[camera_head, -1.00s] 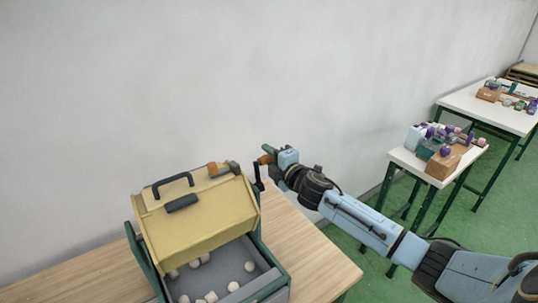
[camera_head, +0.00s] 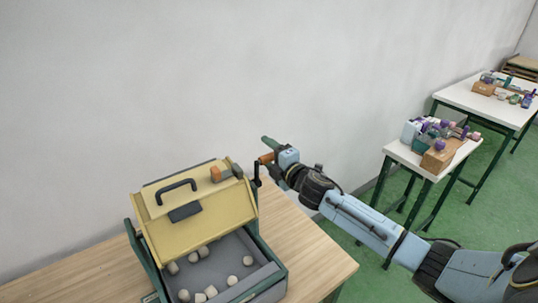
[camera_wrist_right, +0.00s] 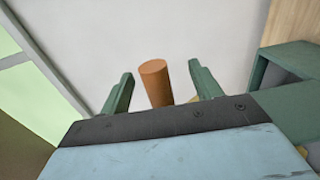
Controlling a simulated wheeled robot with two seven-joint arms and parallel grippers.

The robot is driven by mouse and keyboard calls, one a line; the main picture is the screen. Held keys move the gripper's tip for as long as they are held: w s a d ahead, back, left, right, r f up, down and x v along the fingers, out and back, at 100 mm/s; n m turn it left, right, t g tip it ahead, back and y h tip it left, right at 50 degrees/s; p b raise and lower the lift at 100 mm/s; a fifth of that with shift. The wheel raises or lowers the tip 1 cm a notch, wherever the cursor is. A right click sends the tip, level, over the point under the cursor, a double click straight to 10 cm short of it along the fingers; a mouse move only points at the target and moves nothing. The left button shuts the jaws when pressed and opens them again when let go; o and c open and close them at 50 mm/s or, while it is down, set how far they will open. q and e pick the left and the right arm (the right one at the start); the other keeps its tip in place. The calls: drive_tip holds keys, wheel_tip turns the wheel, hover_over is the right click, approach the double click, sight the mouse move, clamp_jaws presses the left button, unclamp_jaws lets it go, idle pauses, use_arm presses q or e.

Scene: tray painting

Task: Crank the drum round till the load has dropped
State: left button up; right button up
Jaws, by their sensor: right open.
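The yellow drum (camera_head: 205,221) sits tilted in a dark green frame (camera_head: 142,258), with a black handle on its face. A crank with a dark arm (camera_head: 256,180) and an orange grip (camera_head: 265,157) stands at the drum's right side. My right gripper (camera_head: 267,150) is open at the grip. In the right wrist view, the orange grip (camera_wrist_right: 156,83) stands between the two spread green fingers (camera_wrist_right: 161,88), with gaps on both sides. Several pale lumps (camera_head: 248,261) lie in the grey tray (camera_head: 227,271) below the drum. My left gripper is out of view.
The frame stands on a wooden table (camera_head: 318,262) with bare room to its right. A pale wall is close behind. Two white-topped tables with boxes and small items, one nearer (camera_head: 403,154) and one farther (camera_head: 457,96), stand off to the right on green floor.

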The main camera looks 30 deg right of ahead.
drive_tip(key=s+p, duration=0.2)
drive_tip(key=s, duration=0.6)
drive_tip(key=shift+d+r, duration=0.2)
drive_tip(key=shift+d, duration=0.15)
idle(0.4)
